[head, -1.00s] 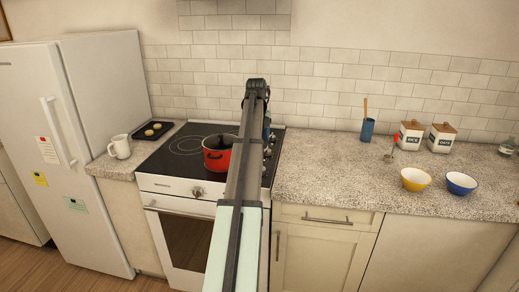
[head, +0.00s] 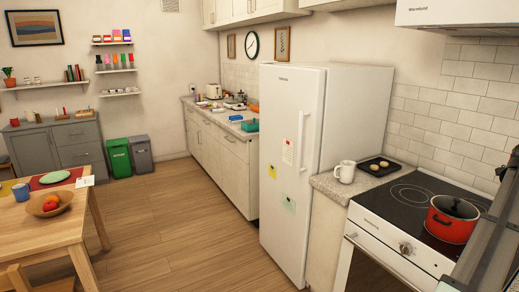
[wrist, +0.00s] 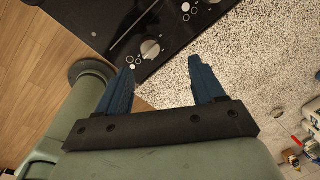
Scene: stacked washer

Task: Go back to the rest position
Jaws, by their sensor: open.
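My gripper (wrist: 160,84) shows in the wrist view with its two blue fingers apart and nothing between them. It hangs over the seam between the black stovetop (wrist: 120,25) and the speckled counter (wrist: 255,60). In the head view only part of my arm shows at the lower right edge, and the gripper itself is out of that view. A red pot (head: 452,220) with a dark lid stands on the stove (head: 405,200), close to my arm in the picture.
A white mug (head: 344,172) and a black tray (head: 378,167) sit on the counter between the white fridge (head: 300,150) and the stove. A wooden table (head: 60,232) with a fruit bowl stands at the left. The floor (head: 180,230) between is clear.

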